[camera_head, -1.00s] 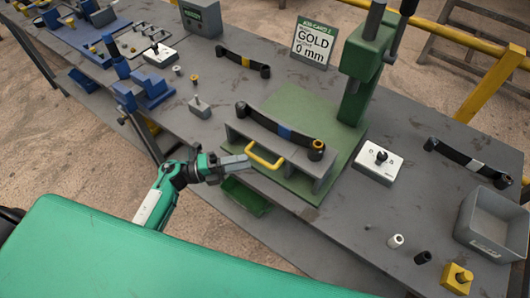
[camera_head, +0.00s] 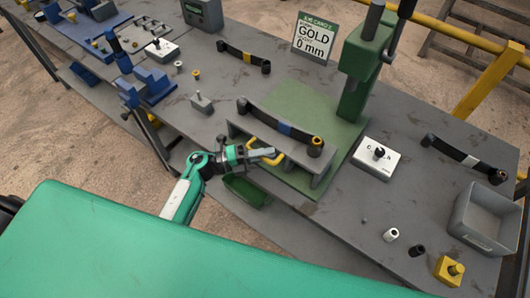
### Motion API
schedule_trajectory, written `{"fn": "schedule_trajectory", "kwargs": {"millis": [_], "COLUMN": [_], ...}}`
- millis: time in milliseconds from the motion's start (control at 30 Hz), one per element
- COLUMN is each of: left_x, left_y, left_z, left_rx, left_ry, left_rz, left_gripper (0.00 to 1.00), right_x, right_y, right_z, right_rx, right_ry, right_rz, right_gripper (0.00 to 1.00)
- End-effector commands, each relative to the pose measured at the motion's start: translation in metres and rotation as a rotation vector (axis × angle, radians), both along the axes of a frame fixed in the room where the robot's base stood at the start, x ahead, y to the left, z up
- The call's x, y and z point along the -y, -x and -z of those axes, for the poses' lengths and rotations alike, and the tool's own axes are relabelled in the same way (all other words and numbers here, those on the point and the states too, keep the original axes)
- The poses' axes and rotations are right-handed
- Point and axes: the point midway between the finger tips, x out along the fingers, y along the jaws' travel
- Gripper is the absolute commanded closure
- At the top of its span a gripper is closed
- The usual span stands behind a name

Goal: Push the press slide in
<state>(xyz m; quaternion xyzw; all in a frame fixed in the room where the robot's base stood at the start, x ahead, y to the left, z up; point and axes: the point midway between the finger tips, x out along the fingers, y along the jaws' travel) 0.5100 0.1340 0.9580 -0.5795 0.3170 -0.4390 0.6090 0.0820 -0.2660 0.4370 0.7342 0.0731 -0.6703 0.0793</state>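The press slide is a grey carriage (camera_head: 313,172) with a yellow handle (camera_head: 281,161) on its front, on the green press base (camera_head: 345,135). A dark leaf spring (camera_head: 262,118) with a blue band lies across its top. My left gripper (camera_head: 268,153) is at the handle, its grey fingers appearing together and covering the handle's middle. I cannot tell whether they touch the handle or hold it. My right gripper is not in view.
The green press column (camera_head: 360,70) stands behind the slide. A white switch box (camera_head: 377,158) and a grey bin (camera_head: 487,222) are to the right. A small grey block with a pin (camera_head: 201,103) is to the left. A green tray (camera_head: 247,190) hangs below the table edge.

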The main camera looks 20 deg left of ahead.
Motion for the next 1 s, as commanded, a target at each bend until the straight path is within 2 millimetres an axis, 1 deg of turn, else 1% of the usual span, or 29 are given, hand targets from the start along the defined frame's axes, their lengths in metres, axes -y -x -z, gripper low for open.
{"fn": "schedule_trajectory", "kwargs": {"millis": [33,233,367,467,800,1000], "left_x": [0.0,0.001,0.004,0.009,0.035,0.048], "left_y": [-0.001,-0.003,-0.014,-0.028,-0.1,-0.135], "left_z": [-0.003,-0.003,-0.002,-0.001,0.001,0.001], "left_rx": [0.004,0.007,0.009,0.011,0.01,0.009], "left_ry": [0.002,0.005,0.003,0.002,0.003,0.002], "left_rz": [0.0,0.0,0.001,0.001,0.0,0.0], "left_gripper": [1.0,1.0,1.0,1.0,1.0,1.0], "right_x": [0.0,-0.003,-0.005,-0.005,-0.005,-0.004], "right_y": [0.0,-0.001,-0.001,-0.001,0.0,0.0], "right_z": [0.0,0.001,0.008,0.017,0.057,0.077], "right_rx": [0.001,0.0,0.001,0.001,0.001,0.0], "right_ry": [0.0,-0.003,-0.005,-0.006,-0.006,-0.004], "right_rz": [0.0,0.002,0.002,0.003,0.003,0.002], "right_gripper": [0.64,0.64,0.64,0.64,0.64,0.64]}}
